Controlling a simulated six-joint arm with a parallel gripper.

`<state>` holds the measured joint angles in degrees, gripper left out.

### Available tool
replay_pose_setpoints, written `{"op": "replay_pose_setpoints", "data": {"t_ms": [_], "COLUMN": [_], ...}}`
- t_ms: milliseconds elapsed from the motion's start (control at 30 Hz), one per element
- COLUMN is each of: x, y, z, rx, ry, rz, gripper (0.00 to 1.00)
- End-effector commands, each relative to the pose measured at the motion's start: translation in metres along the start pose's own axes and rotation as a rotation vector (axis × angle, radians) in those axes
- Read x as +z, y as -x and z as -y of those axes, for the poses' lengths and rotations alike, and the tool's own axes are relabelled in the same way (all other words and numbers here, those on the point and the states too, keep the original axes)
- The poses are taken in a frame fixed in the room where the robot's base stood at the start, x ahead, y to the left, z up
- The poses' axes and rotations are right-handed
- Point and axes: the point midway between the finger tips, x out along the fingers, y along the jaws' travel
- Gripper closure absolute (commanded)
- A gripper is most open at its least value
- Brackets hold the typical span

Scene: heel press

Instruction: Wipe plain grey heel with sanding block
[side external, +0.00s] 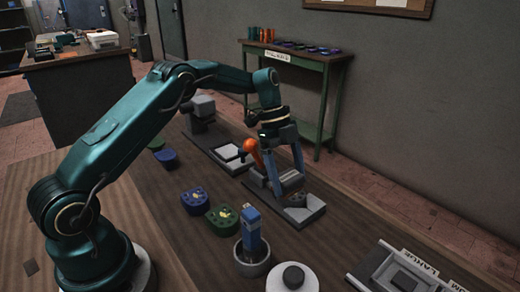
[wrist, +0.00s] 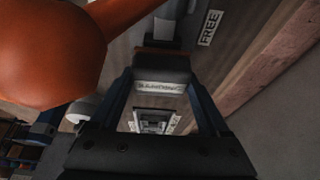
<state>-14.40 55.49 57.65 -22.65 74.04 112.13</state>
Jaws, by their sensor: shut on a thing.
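My gripper (side external: 286,182) is shut on the sanding block (wrist: 160,88), a dark block with a pale lettered face, gripped between the two fingers in the wrist view. In the side view the block (side external: 291,177) shows as a grey piece between the blue fingertips. A small grey piece (side external: 297,200), probably the plain grey heel, sits on a grey plate (side external: 312,212) just below and in front of the fingers. I cannot tell whether the block touches it.
An orange rounded part (side external: 252,149) stands close left of my gripper and fills the upper left of the wrist view (wrist: 50,50). Blue (side external: 195,200) and green (side external: 222,218) pieces, a cup (side external: 253,262) holding a blue item, and a white round piece (side external: 293,277) stand nearer the camera.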

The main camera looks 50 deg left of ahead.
Motion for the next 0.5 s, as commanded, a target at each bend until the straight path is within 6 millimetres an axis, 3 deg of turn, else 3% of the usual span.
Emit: {"op": "replay_pose_setpoints", "data": {"t_ms": [500], "x": [-0.045], "y": [-0.018], "z": [0.000], "rx": [0.000], "ry": [-0.002], "rz": [-0.001], "gripper": [0.65]}}
